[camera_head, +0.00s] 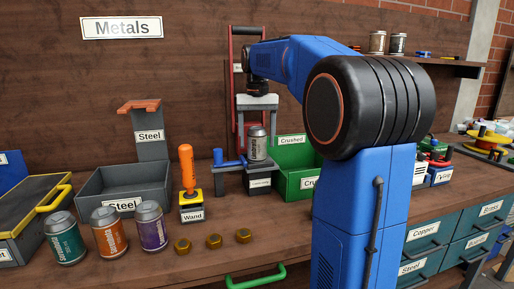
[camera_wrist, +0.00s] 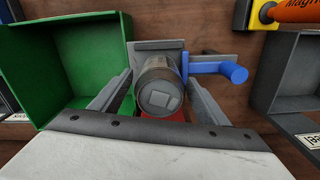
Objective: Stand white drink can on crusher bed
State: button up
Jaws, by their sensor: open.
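The white drink can (camera_head: 257,145), silvery-white with a dark label, stands upright on the grey bed of the crusher (camera_head: 259,172). In the wrist view the can (camera_wrist: 160,88) shows its lid and sits between my two fingers. My gripper (camera_head: 257,124) is over the crusher, pointing down, its fingers open on either side of the can. In the wrist view my gripper (camera_wrist: 160,76) shows a gap on the right side of the can; contact on the left is hard to tell. The crusher's blue handle (camera_head: 228,162) is to the left of the can.
A green Crushed bin (camera_head: 312,183) stands right of the crusher. The yellow wand stand (camera_head: 191,212) and grey Steel bin (camera_head: 160,183) are to its left. Teal, orange and purple cans (camera_head: 109,235) stand at front left, with brass nuts (camera_head: 214,241) nearby. The crusher's red frame (camera_head: 233,80) rises behind.

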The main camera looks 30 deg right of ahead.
aim_at(257, 141)
notch_tip(257, 141, up, 9)
jog(key=shift+f, duration=0.15)
jog(key=shift+s, duration=0.1)
dwell(0.6)
